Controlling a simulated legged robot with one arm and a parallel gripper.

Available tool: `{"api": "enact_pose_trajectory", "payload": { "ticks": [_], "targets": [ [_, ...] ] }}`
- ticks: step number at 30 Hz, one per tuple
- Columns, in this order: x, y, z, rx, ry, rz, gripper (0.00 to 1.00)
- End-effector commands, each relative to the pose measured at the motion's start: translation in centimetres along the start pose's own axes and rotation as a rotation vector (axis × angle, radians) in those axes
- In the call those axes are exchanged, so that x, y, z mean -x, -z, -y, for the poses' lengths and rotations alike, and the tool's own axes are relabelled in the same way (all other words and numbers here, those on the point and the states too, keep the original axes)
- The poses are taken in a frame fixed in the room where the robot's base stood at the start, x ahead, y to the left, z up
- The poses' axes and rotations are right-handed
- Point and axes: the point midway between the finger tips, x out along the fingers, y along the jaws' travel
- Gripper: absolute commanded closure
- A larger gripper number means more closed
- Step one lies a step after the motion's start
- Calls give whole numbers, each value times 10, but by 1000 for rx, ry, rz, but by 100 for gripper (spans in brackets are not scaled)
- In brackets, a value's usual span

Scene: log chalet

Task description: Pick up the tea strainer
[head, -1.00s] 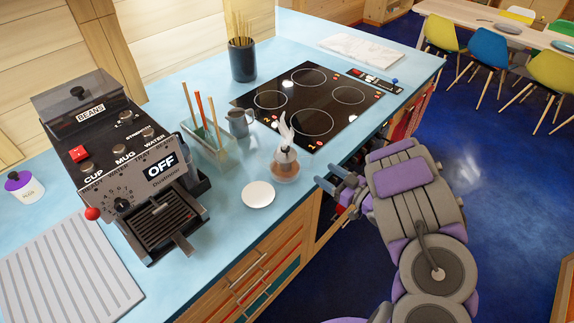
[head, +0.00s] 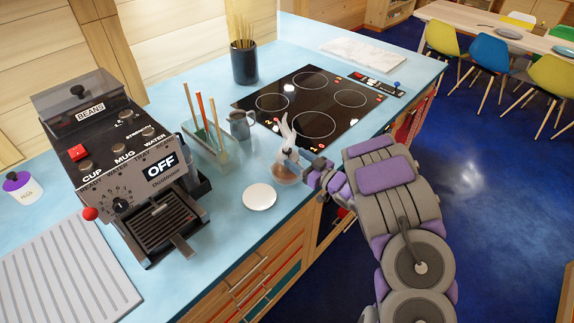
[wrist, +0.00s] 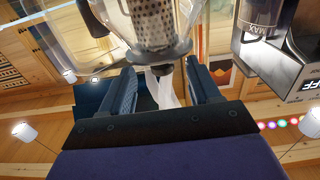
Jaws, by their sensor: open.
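The tea strainer (head: 287,133) has white, rabbit-ear-like upright parts and sits in a small clear glass (head: 285,176) with brown contents near the counter's front edge. In the wrist view, which looks upside down, its perforated metal cylinder (wrist: 152,22) shows inside clear glass, above a grey rim. The white ears (wrist: 166,92) hang into the gap between my jaws. My gripper (head: 302,168) is open, at the right side of the strainer and glass. In the wrist view my gripper (wrist: 163,80) has one finger on each side of the ears, with gaps visible.
A white round saucer (head: 259,197) lies left of the glass. A grey mug (head: 240,125) and a clear holder with sticks (head: 212,150) stand behind. The coffee machine (head: 125,165) is at the left. The black cooktop (head: 310,103) lies behind the strainer.

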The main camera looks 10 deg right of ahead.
Motion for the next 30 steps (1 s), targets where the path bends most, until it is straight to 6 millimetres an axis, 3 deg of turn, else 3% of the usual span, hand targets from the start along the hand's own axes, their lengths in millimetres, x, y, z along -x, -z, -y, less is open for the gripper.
{"api": "enact_pose_trajectory", "payload": {
  "ticks": [12, 20, 30],
  "targets": [
    [-48, 1, 2, 0, 3, -2, 38],
    [-51, 2, 1, 0, 1, -1, 38],
    [-51, 2, 1, 0, 1, 0, 71]
  ]
}}
